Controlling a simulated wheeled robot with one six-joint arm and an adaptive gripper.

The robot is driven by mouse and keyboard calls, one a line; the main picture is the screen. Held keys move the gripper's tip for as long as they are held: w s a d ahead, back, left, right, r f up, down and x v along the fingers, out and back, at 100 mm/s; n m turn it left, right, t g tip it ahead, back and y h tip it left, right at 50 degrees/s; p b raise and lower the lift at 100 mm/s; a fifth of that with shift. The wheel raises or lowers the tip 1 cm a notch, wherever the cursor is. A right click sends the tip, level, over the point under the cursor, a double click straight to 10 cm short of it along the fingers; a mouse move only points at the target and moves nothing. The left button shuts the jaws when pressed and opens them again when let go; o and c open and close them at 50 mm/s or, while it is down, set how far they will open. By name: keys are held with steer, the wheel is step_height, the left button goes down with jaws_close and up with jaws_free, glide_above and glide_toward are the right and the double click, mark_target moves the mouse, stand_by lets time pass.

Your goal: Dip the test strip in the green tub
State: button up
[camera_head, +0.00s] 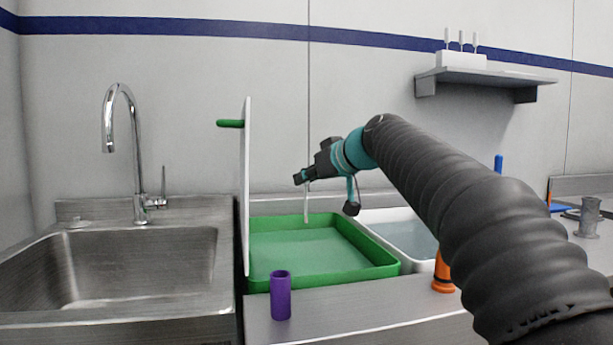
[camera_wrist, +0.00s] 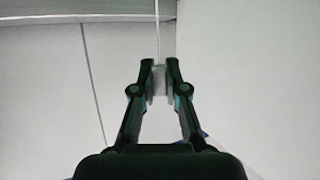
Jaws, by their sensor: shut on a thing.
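The green tub (camera_head: 385,268) stands on the counter in the middle of the head view, with a lighter green surface inside. My gripper (camera_head: 301,180) is above the tub's back part, reaching in from the right. It is shut on a thin white test strip (camera_head: 306,204), which hangs down toward the tub. I cannot tell whether the strip's lower end touches the green surface. In the wrist view, the two fingers (camera_wrist: 158,84) are close together, with the strip (camera_wrist: 156,42) between them and extending past the tips.
A white upright panel (camera_head: 244,190) with a green handle stands left of the tub, beside the sink (camera_head: 140,265). A purple cylinder (camera_head: 280,296) stands in front. A white tub (camera_head: 412,240) and an orange object (camera_head: 442,274) are at right. A wall shelf (camera_head: 485,77) holds several strips.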

mark_target(306, 221)
steer(key=shift+f+b, duration=4.4)
steer(key=shift+f, duration=0.6)
steer(key=shift+r, duration=0.1)
steer(key=shift+r+p, duration=4.55)
steer(key=shift+r, duration=0.8)
step_height(306, 221, up, 4)
steer(key=p, duration=0.3)
